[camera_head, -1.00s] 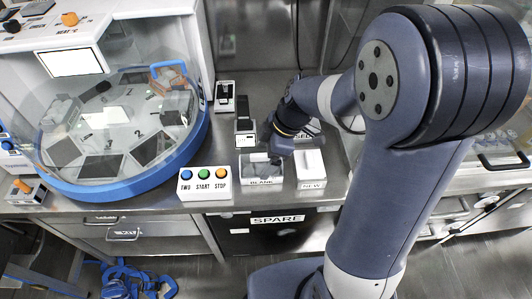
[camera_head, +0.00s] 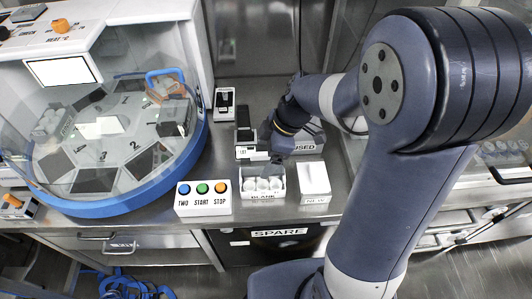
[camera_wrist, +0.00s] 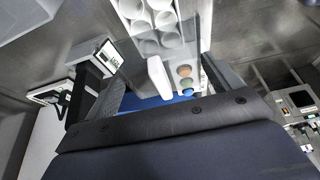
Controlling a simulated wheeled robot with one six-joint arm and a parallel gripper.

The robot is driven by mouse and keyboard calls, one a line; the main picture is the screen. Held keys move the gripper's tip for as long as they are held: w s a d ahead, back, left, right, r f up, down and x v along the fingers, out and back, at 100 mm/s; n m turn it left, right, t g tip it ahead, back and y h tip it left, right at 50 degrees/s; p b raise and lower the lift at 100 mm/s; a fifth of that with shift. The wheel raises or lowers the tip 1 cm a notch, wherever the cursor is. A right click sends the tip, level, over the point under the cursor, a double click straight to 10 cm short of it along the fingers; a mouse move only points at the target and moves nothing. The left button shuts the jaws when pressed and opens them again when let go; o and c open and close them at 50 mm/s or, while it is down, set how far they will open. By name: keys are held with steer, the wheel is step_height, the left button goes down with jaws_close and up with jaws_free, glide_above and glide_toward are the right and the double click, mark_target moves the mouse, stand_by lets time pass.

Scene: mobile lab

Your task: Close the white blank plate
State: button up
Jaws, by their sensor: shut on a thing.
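The white blank plate (camera_head: 263,194), labelled BLANK, stands on the steel bench in the head view. Its top is open and white round wells or vials show inside. It also shows at the top of the wrist view (camera_wrist: 203,30). My gripper (camera_head: 268,153) is just behind the plate, above the bench. In the wrist view my gripper's fingers (camera_wrist: 160,92) stand apart, with a small white piece (camera_wrist: 159,77) between them. It appears to be the plate's lid, held clear of the open wells. My gripper's tips are partly hidden in the head view.
The button box (camera_head: 203,198) is on the left. A box labelled USED (camera_head: 307,140) and a dark device (camera_head: 243,126) are behind. A blue-rimmed domed machine (camera_head: 120,205) fills the left.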

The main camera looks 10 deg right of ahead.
steer(key=shift+f+b, duration=2.55)
steer(key=shift+f, duration=0.25)
steer(key=shift+b, duration=0.8)
steer(key=shift+f+b, duration=1.65)
steer(key=shift+b, duration=0.15)
steer(key=o, duration=0.8)
steer(key=shift+c, duration=0.2)
steer(key=p+v, duration=0.1)
steer(key=v, duration=1)
